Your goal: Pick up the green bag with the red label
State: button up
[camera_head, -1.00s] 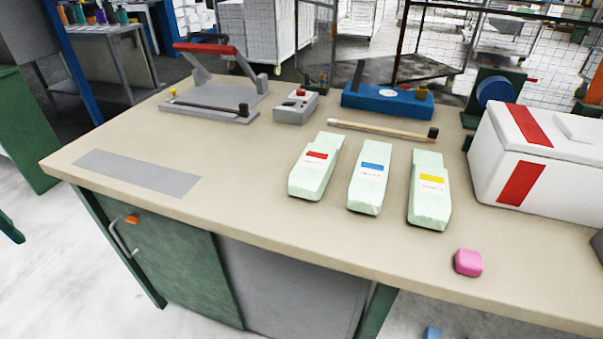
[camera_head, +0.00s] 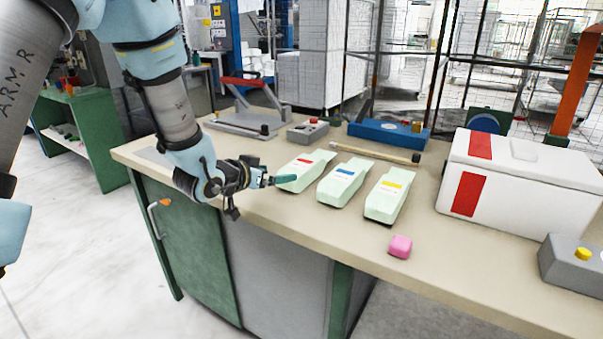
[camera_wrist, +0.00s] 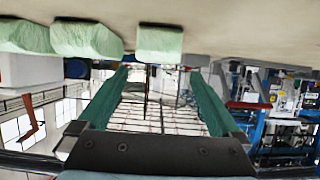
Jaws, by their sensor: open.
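The green bag with the red label (camera_head: 305,170) lies on the bench, leftmost of three pale green bags in the head view. My gripper (camera_head: 278,180) is open and empty, just in front of this bag's near left end. In the wrist view, which is upside down, my two green fingers (camera_wrist: 160,82) are spread apart. A pale green bag (camera_wrist: 160,43) is centred ahead of them, beyond the tips. Its label does not show there, but its place in the row fits the red-label bag. I see no contact.
The blue-label bag (camera_head: 342,183) and the yellow-label bag (camera_head: 387,195) lie close to the right. A pink block (camera_head: 400,246) is near the front edge. A wooden stick (camera_head: 375,151), a blue device (camera_head: 388,133) and a white box (camera_head: 520,185) stand behind and right.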

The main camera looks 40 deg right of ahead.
aim_at(292, 171)
jog(key=x, duration=0.2)
jog(key=p+x, duration=0.1)
jog(key=x, duration=0.1)
jog(key=shift+s+d, duration=0.15)
jog(key=shift+d, duration=0.2)
jog(key=p+x, duration=0.2)
jog(key=x, duration=0.2)
jog(key=shift+d+p, duration=0.2)
jog(key=shift+p, duration=0.2)
jog(key=shift+w+d+f, duration=0.2)
jog(key=shift+d+f, duration=0.1)
jog(key=shift+d, duration=0.15)
jog(key=shift+c, duration=0.2)
jog(key=c, duration=1.1)
jog(key=shift+o, duration=0.2)
jog(key=shift+r, duration=0.1)
